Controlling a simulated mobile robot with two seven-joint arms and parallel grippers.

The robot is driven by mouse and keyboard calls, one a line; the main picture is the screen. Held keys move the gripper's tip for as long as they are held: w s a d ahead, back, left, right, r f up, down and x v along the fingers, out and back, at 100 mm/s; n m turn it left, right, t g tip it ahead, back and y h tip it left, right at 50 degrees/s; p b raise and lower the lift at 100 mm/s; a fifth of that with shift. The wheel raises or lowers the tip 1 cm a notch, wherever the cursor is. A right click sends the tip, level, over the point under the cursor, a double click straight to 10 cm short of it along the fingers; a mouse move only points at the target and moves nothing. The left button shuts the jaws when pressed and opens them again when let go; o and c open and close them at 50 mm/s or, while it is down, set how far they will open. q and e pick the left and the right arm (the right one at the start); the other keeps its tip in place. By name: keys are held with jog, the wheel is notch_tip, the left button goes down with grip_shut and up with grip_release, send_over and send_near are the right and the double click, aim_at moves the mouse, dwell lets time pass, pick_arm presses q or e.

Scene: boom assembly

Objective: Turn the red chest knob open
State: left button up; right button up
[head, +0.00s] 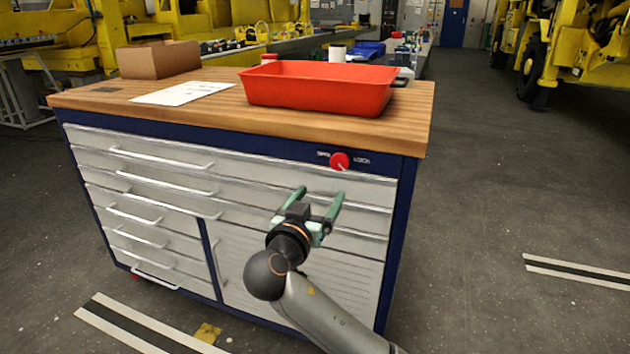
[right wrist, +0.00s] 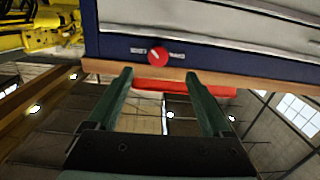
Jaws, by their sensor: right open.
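The red knob (head: 340,161) sits on the dark blue strip under the worktop of the tool chest (head: 185,215), near its right front corner, with a small white label on each side. My right gripper (head: 320,200) is open and empty in front of the upper drawers, lower than the knob and a little left of it, apart from it. In the right wrist view the knob (right wrist: 158,55) shows beyond the two green fingers (right wrist: 165,85), between them. It has a white pointer mark. My left gripper is not in view.
On the wooden worktop (head: 215,112) are a red tray (head: 318,88), a cardboard box (head: 158,59) and a white paper sheet (head: 182,93). Several drawers have protruding handles (head: 160,158). The floor right of the chest is clear. Yellow machinery (head: 590,50) stands behind.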

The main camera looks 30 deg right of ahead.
aim_at(338, 165)
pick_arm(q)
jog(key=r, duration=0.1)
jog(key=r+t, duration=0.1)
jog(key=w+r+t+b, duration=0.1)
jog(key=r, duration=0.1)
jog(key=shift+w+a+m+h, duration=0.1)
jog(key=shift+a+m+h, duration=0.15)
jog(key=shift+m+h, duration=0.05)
pick_arm(e)
jog(key=shift+m, duration=0.3)
jog(key=x, duration=0.8)
jog(key=r+x, duration=0.1)
jog(key=x, duration=0.3)
jog(key=shift+d, duration=0.1)
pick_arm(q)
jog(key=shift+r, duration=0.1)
pick_arm(e)
jog(key=shift+c, duration=0.2)
